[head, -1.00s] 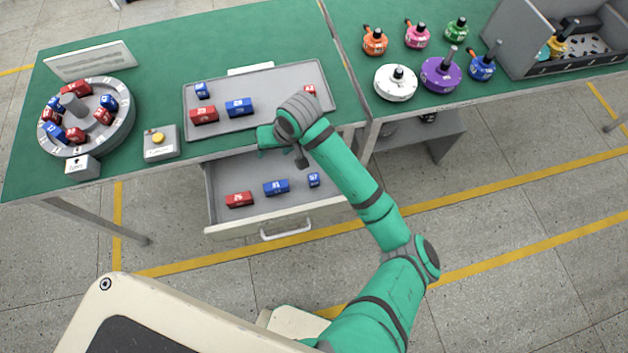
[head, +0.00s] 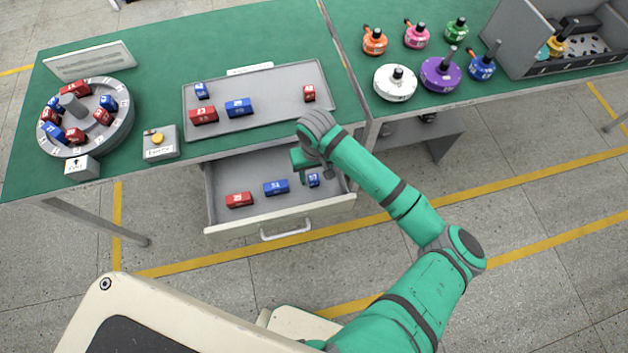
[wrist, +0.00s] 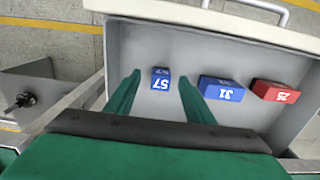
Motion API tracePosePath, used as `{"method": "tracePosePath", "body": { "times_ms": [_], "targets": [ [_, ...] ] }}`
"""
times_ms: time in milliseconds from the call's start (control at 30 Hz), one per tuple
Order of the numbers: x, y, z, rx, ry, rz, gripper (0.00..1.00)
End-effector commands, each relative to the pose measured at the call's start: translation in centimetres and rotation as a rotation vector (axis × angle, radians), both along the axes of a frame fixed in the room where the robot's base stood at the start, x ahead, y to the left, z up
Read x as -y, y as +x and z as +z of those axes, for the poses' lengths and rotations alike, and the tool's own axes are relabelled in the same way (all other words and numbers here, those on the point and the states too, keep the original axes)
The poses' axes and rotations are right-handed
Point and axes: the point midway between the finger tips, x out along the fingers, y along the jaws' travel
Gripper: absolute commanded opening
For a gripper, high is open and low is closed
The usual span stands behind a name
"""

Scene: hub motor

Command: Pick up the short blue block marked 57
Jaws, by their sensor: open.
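The short blue block marked 57 (head: 313,180) lies at the right end of the open drawer (head: 285,228). My gripper (head: 302,178) is over the right part of the drawer, just left of the block in the head view. In the wrist view my gripper (wrist: 160,95) is open and empty, one finger on each side of the block. I cannot tell its exact height above the block.
A longer blue block marked 31 (wrist: 221,89) and a red block (wrist: 275,91) lie beside it in the drawer. A grey tray (head: 275,98) with several blocks is on the table above. The drawer walls stand around the gripper's area.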

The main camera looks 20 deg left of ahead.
Motion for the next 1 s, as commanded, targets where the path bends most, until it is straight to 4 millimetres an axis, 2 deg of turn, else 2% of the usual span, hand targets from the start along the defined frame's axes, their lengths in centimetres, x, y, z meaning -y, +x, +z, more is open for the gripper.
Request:
{"method": "tracePosePath", "body": {
  "times_ms": [300,600,633,800,833,1000],
  "targets": [
    [0.1,-0.2,-4.1,-0.001,-0.001,-0.003,0.48],
    [0.1,-0.2,-4.6,0.000,0.001,-0.002,0.48],
    [0.1,-0.2,-4.6,0.000,0.001,-0.002,0.46],
    [0.0,-0.2,-4.6,0.000,0.001,-0.001,0.05],
    [0.0,-0.2,-4.6,0.000,0.001,-0.001,0.01],
    [0.0,-0.2,-4.6,0.000,0.001,-0.001,0.01]
  ]
}}
